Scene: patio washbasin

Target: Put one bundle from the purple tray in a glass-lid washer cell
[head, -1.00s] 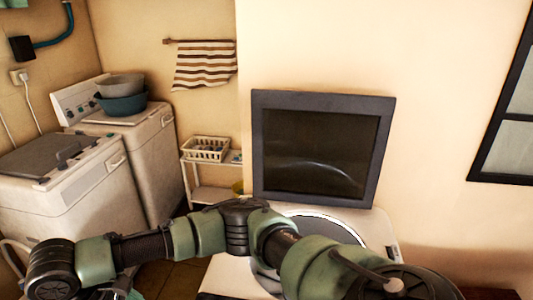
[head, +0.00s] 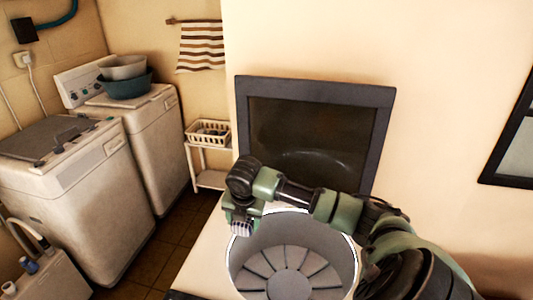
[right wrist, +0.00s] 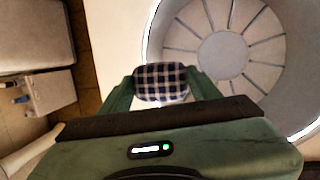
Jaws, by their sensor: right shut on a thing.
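My right gripper (head: 240,228) is shut on a bundle (head: 242,227). In the right wrist view, the bundle (right wrist: 160,80) is dark blue and white checked cloth held between the two fingers of the gripper (right wrist: 162,84). The washer cell (head: 295,222) is open, with its dark-framed glass lid (head: 310,130) raised against the wall. Its round grey drum (head: 288,270) looks empty. The bundle is at the drum's left rim in the head view, and beside the drum (right wrist: 225,50) in the right wrist view. My left gripper and the purple tray are not in view.
Two white washers stand at left, a front one (head: 75,190) with its lid shut and a back one (head: 150,140) carrying bowls (head: 125,80). A small white shelf (head: 210,178) holds a basket (head: 208,132). Tiled floor (head: 165,250) lies between.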

